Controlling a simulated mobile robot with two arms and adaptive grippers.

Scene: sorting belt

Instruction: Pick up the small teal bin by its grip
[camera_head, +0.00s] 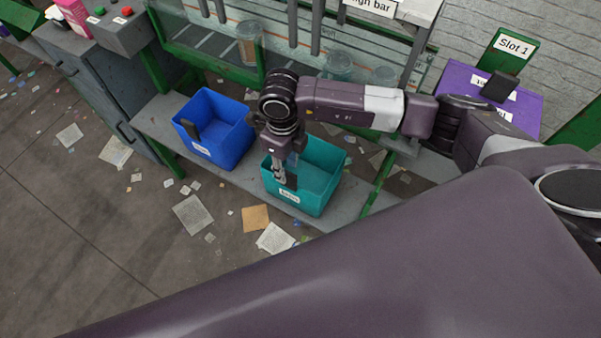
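The small teal bin (325,172) stands on the grey shelf, with a white label on its front wall. Its dark grip (292,181) shows at the front left side. My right gripper (281,177) points down at the bin's left side, right beside the grip. Its fingers are small and overlap the bin wall and grip in the picture. I cannot tell whether they are closed on the grip. My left gripper is not in view.
A blue bin (218,138) with a dark grip stands left of the teal bin on the shelf (155,124). A purple bin (455,78) is at the right below a "Slot 1" sign (513,44). Glass jars (250,45) stand behind. Paper scraps (192,214) litter the floor.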

